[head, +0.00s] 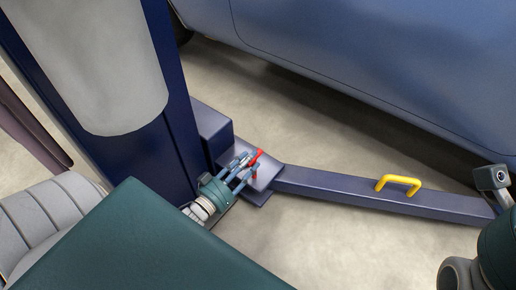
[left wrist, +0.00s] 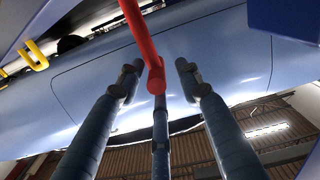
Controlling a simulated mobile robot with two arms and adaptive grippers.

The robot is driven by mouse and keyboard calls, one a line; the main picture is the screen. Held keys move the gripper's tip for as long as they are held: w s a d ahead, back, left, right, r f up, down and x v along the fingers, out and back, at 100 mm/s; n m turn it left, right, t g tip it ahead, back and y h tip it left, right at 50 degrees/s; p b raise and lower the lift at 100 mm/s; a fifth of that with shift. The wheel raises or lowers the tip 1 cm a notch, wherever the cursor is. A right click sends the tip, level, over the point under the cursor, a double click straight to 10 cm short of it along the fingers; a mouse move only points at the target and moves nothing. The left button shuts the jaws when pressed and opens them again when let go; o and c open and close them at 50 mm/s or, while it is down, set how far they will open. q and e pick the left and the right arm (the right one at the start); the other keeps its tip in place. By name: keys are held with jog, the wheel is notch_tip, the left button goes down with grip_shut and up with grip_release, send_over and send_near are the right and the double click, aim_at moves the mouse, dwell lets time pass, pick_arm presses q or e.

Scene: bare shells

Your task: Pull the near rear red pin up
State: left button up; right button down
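The red pin (head: 256,158) stands at the inner end of a dark blue lift arm, beside the blue post. It shows in the left wrist view as a red bar (left wrist: 144,40) coming down from the top, with a rounded end between my fingers. My left gripper (head: 243,168) is at the pin, with its fingers reaching around it. In the left wrist view the left gripper (left wrist: 158,80) has its side fingers spread, with gaps between them and the red bar. The middle finger lies behind the bar's end; contact there is unclear. My right gripper's fingers are not visible.
The blue lift post (head: 170,150) rises beside the pin. The lift arm (head: 350,190) runs right along the floor and bears a yellow handle (head: 398,183). A blue car (head: 400,60) stands behind it. Bare floor (head: 340,245) lies in front of the arm.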

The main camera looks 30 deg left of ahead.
pick_arm(q)
jog(key=s, duration=0.4)
jog(key=shift+s+a, duration=0.1)
jog(key=shift+a, duration=0.1)
dwell(0.4)
